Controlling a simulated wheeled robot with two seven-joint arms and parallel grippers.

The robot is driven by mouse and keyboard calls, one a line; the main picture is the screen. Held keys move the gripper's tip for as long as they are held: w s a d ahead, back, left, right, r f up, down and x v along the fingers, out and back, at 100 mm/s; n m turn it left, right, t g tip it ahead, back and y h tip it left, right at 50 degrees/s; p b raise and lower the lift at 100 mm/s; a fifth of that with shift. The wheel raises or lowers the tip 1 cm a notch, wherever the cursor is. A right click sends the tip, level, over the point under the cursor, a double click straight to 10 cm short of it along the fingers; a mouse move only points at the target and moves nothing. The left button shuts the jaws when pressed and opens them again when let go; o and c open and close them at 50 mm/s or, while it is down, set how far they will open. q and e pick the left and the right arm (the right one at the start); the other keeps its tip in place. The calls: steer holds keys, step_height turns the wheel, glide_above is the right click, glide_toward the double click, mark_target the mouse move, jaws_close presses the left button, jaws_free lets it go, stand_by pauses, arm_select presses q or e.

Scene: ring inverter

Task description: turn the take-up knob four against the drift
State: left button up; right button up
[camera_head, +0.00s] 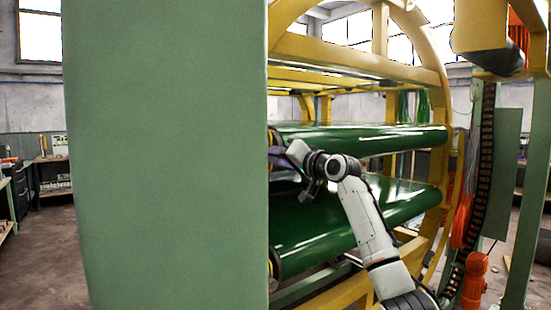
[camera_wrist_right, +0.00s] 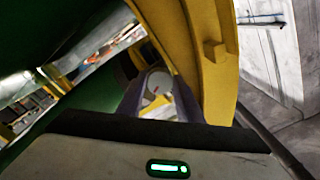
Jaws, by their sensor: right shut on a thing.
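My right gripper (camera_head: 279,156) reaches left between the two green rollers, at the edge of the big green panel, which hides part of its fingertips. In the right wrist view the two fingers of my right gripper (camera_wrist_right: 158,102) are shut on a small round pale knob (camera_wrist_right: 157,84) with a reddish mark on its face. The knob sits beside the yellow ring frame (camera_wrist_right: 208,60). I cannot read a number on it or tell how far it is turned. In the head view the knob is not visible. My left gripper is not in view.
A tall green panel (camera_head: 165,160) fills the left middle of the head view. The upper green roller (camera_head: 370,139) and lower green roller (camera_head: 310,228) flank my right arm. Orange cables and a cable chain (camera_head: 483,150) hang at the right. Open floor shows at far left.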

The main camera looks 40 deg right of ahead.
steer(key=shift+d+r+m, duration=0.1)
steer(key=shift+r+m, duration=0.05)
steer(key=shift+m, duration=7.05)
